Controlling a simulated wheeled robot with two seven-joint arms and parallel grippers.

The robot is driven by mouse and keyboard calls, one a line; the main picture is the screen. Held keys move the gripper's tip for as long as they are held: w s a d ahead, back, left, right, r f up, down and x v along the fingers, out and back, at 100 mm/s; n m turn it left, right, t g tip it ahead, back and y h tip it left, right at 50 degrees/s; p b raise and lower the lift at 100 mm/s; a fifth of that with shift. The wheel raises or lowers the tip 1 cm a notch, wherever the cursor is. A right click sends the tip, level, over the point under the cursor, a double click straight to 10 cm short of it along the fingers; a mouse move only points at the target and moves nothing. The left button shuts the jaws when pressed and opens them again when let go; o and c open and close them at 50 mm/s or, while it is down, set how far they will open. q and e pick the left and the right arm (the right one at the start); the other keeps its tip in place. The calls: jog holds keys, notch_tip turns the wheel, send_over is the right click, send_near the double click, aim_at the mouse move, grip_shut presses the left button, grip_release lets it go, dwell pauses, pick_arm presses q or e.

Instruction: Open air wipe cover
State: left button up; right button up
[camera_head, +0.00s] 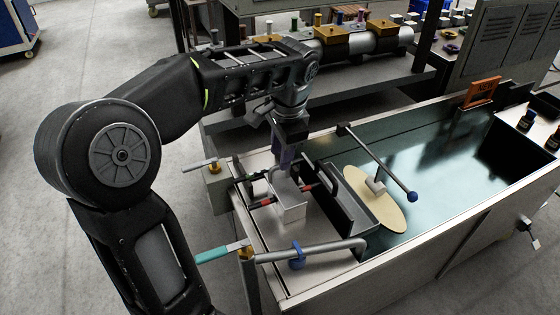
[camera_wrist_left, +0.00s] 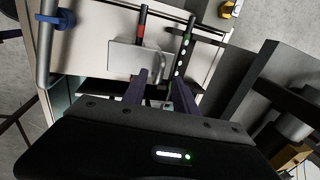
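A small silver metal box (camera_head: 290,211), which I take to be the air wipe with its cover, stands on the light end deck of the long water tank. It also shows in the left wrist view (camera_wrist_left: 136,57), beside a red-banded rod and a green rod with white dots. My left gripper (camera_head: 284,172) points down just above and behind the box. In the left wrist view its two dark purple fingers (camera_wrist_left: 159,82) are apart, with nothing clearly held between them. One fingertip overlaps the box's lower edge; I cannot tell if they touch. My right gripper is out of view.
A dark upright plate (camera_head: 345,198) stands right of the box. Beyond it are a tan disc (camera_head: 374,198) and a rod with a blue ball end (camera_head: 388,174). A pipe with a blue clamp (camera_head: 297,256) and a teal-handled lever (camera_head: 219,252) lie in front. Machinery stands behind.

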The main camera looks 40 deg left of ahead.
aim_at(285, 181)
pick_arm(q)
jog(key=shift+w+a+f, duration=0.1)
jog(key=shift+a+f, duration=0.05)
jog(key=shift+f, duration=0.6)
jog(key=shift+w+a+f, duration=0.1)
jog(key=shift+f, duration=0.65)
jog(key=shift+c, duration=0.4)
grip_shut()
